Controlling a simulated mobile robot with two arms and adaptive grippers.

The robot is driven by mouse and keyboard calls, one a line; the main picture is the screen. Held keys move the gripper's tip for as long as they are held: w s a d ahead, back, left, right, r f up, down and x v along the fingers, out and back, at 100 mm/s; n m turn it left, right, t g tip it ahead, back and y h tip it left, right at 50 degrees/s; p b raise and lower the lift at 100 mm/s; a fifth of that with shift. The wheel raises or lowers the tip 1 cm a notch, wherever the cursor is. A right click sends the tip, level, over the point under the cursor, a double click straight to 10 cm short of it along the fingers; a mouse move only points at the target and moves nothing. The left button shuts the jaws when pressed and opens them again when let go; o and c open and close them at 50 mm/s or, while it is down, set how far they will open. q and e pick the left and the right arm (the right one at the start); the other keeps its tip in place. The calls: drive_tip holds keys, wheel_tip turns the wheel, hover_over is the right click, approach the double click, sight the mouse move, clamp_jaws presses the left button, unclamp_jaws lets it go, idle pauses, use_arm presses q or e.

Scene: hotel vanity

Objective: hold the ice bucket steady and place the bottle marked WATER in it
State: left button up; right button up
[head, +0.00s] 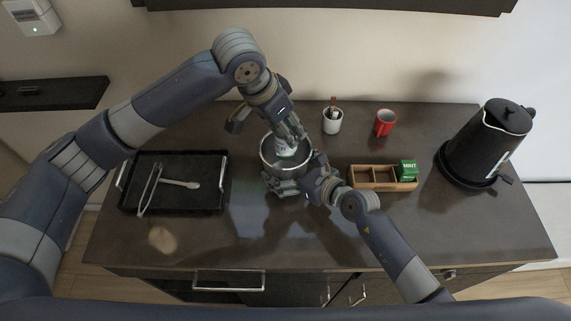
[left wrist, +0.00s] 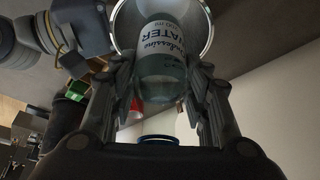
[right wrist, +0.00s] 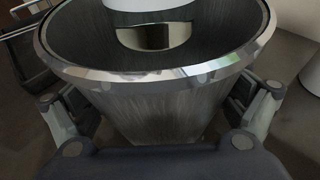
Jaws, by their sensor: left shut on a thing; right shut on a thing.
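The ice bucket (head: 267,157) is a round metal pail standing on the dark counter. My right gripper (head: 290,182) is shut on its near side; the right wrist view shows its fingers on both sides of the bucket (right wrist: 160,105). The clear bottle with a white WATER label (left wrist: 162,38) is between the fingers of my left gripper (left wrist: 160,85), which is shut on it. In the head view the bottle (head: 283,147) is at the bucket's mouth, partly hidden by my left gripper (head: 288,132). I cannot tell whether its base touches the bucket floor.
A black tray (head: 172,208) with tongs (head: 180,183) lies left of the bucket. A wooden box (head: 372,179) with a green MINT pack (head: 408,171) is to the right. A white cup (head: 332,123), red cup (head: 385,123) and black kettle (head: 487,145) stand behind and right. The front counter is clear.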

use_arm(q)
drive_tip(key=shift+f, duration=0.5)
drive_tip(key=o, duration=1.4)
drive_tip(key=v, duration=1.2)
drive_tip(key=shift+d, duration=0.1)
use_arm(e)
drive_tip(key=o, duration=1)
drive_tip(key=shift+o, duration=0.2)
